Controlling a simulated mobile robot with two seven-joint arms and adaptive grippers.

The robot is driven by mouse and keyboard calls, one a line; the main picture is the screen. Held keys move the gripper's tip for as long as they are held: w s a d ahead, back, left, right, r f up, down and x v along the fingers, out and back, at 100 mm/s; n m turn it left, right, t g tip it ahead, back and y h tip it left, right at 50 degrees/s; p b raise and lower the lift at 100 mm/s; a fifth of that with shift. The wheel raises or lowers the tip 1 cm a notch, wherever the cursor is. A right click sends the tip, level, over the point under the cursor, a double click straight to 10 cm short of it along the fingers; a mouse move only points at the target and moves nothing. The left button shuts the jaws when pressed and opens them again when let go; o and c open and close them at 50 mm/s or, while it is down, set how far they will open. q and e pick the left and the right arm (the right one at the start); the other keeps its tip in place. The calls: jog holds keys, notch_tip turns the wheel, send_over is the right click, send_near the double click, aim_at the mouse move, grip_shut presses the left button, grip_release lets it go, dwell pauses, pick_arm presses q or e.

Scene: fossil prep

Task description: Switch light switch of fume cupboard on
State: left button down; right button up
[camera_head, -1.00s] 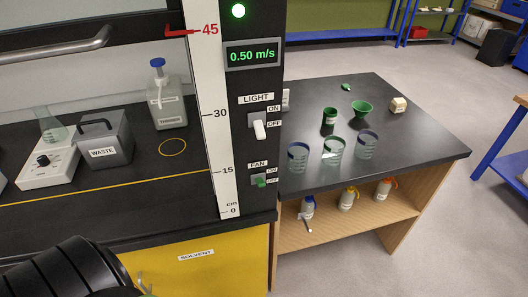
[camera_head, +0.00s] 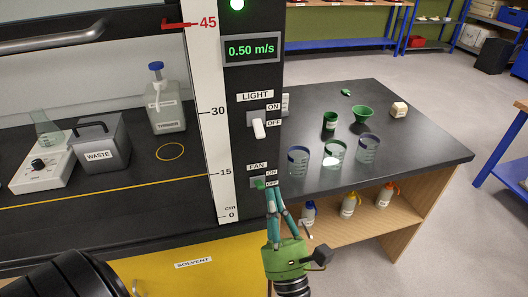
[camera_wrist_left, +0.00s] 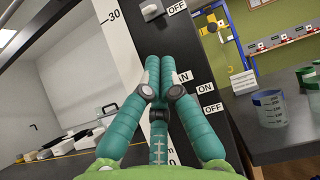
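The fume cupboard's black front post carries a LIGHT switch (camera_head: 258,128) with a white lever. The lever points down, on the side of the OFF label. In the left wrist view this light switch (camera_wrist_left: 152,10) shows at the top edge, beyond my fingertips. Below it is the FAN switch (camera_head: 259,184) with a green lever, partly behind my fingers in the wrist view. My left gripper (camera_head: 271,190) has its teal fingers pointing up at the post beside the FAN switch, below the light switch. Its fingertips (camera_wrist_left: 168,62) are together with nothing between them. My right gripper is not in view.
A green display (camera_head: 251,49) reads 0.50 m/s above the switches. A white height scale (camera_head: 208,120) runs along the post's left. To the right, a dark table (camera_head: 410,143) holds beakers (camera_head: 334,152) and a green funnel (camera_head: 363,113). Inside the cupboard stand a waste container (camera_head: 100,145) and a bottle (camera_head: 166,105).

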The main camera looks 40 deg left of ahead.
aim_at(259, 128)
pick_arm(q)
jog(key=p+x, duration=0.6)
jog(key=x, duration=0.4)
jog(key=shift+s+d+r, duration=0.2)
jog(key=shift+d+r, duration=0.05)
jog(key=shift+d, duration=0.05)
dwell(0.7)
